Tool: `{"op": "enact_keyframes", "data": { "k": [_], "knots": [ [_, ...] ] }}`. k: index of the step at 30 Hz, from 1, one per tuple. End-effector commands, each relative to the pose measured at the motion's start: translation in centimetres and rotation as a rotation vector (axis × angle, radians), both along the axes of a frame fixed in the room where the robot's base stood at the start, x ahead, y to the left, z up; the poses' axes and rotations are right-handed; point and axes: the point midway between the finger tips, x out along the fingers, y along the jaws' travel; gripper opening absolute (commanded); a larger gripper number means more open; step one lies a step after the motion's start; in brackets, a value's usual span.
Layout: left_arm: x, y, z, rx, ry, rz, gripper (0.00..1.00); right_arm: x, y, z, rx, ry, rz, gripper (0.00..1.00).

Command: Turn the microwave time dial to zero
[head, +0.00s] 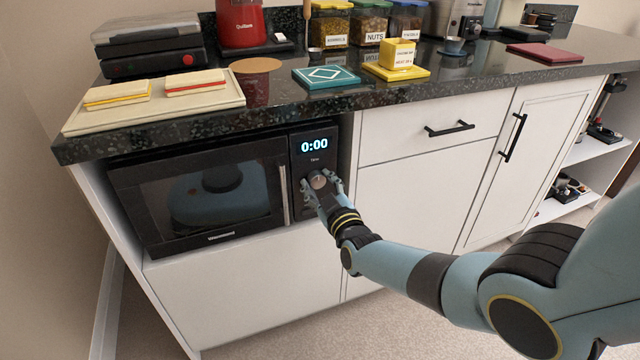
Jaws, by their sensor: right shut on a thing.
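The black microwave (200,196) sits in an open bay under the counter, its door closed. Its display (314,145) reads 0:00. The round time dial (319,181) is on the control panel below the display. My right gripper (322,183) is at the panel, its fingers on both sides of the dial and shut on it. The fingers and wrist hide part of the dial and the lower panel. My left gripper is not in view.
The dark speckled countertop (440,85) overhangs the microwave. White drawers and doors (420,190) stand right of the microwave. Open shelves are at far right.

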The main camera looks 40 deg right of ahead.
Motion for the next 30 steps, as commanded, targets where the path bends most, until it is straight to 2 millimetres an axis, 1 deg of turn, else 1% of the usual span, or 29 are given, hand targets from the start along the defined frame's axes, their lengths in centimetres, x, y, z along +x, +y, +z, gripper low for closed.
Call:
{"op": "enact_keyframes", "data": {
  "k": [1,13,14,18,19,26,30],
  "knots": [
    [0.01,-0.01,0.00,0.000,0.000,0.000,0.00,-0.14,0.14,-0.29,-0.002,0.007,0.001,0.06],
    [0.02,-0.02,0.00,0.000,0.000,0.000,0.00,-0.15,0.14,-0.31,-0.008,0.009,0.002,0.06],
    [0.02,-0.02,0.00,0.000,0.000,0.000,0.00,-0.15,0.14,-0.32,-0.008,0.009,0.002,0.41],
    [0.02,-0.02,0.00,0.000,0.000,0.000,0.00,-0.12,0.10,-0.24,-0.008,0.008,0.001,0.59],
    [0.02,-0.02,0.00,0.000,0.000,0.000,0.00,-0.10,0.09,-0.21,-0.009,0.007,0.001,0.62],
    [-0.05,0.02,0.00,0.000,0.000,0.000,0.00,-0.06,0.04,-0.11,-0.008,0.005,0.001,0.62],
    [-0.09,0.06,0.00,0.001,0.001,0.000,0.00,-0.71,0.19,-0.17,-0.009,0.005,0.001,0.62]
  ]
}}
